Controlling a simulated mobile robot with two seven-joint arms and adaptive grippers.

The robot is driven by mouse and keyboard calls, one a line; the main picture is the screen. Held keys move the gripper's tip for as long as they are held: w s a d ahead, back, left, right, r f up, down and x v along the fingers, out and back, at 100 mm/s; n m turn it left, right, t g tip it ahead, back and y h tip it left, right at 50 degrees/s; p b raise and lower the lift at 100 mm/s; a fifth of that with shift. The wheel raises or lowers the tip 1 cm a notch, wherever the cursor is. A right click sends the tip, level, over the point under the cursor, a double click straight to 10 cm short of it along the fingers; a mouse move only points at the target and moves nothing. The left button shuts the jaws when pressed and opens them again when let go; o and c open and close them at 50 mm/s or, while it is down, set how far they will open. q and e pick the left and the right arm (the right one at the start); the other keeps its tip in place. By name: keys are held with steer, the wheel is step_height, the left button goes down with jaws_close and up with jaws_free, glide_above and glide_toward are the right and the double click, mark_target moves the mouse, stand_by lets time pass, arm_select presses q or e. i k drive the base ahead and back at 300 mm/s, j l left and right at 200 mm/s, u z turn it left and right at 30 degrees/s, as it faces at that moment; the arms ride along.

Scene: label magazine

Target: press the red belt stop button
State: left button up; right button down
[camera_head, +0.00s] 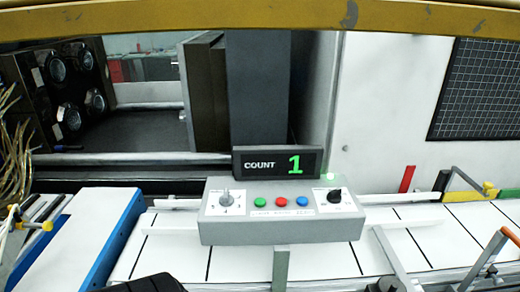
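The red button (281,201) is the middle one of a row on the sloped top of a grey control box (282,231). A green button (260,203) is on its left and a blue button (302,199) on its right. Nothing covers or touches the red button. Neither gripper's fingers show in the head view. Dark shapes cut off at the bottom edge are too little seen to tell what they are.
A display reading COUNT 1 (277,163) stands behind the box. Knobs flank the buttons, a grey one (226,198) and a black one (335,195). Metal rails (484,268) stand at right.

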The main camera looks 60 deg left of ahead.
mark_target(281, 203)
steer(key=u, duration=1.6)
